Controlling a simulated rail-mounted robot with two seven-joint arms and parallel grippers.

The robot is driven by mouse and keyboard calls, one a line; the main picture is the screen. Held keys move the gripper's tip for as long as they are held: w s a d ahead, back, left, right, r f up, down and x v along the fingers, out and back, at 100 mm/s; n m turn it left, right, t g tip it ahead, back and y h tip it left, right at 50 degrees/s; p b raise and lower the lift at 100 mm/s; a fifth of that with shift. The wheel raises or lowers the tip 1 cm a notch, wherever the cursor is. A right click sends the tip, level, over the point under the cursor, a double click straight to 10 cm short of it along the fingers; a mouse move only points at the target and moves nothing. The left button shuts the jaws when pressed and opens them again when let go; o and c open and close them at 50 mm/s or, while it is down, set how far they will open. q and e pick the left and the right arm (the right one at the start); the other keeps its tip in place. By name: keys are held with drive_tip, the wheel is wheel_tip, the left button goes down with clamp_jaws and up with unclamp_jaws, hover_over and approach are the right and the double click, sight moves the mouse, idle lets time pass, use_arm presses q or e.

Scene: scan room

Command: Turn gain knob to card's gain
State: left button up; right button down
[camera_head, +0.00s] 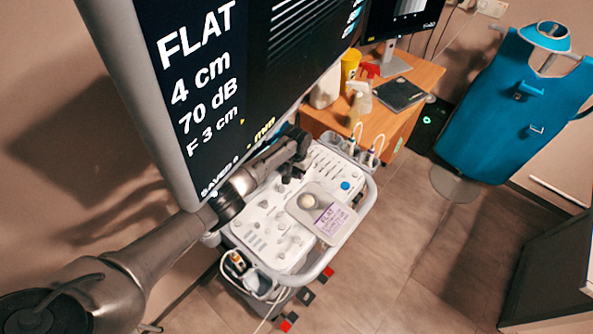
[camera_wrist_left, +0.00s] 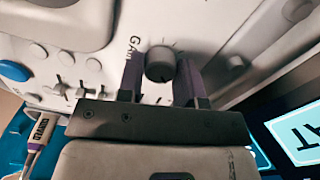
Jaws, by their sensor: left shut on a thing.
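The grey gain knob (camera_wrist_left: 160,64) stands on the white ultrasound console (camera_head: 262,210), beside printed lettering that begins "GA". My left gripper (camera_wrist_left: 160,78) has its two dark fingers on either side of the knob and is shut on it. In the head view my left gripper (camera_head: 291,170) is at the console's upper left, below the monitor, and hides the knob. The card (camera_head: 333,219), white and purple, reads "FLAT"; its smaller lines are too small to read. The monitor (camera_head: 200,85) shows "FLAT", "4 cm", "70 dB" and "F 3 cm". My right gripper is not in view.
A blue button (camera_head: 346,186) and several sliders and knobs sit on the console. The large monitor hangs close over my left arm. A wooden desk (camera_head: 412,78) with bottles stands behind. A teal apron (camera_head: 510,110) hangs at right.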

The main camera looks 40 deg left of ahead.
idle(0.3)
use_arm(q)
drive_tip(key=o, duration=0.9)
wheel_tip(320, 180, up, 14)
drive_tip(key=p, duration=0.3)
drive_tip(key=shift+f, duration=0.1)
idle(0.4)
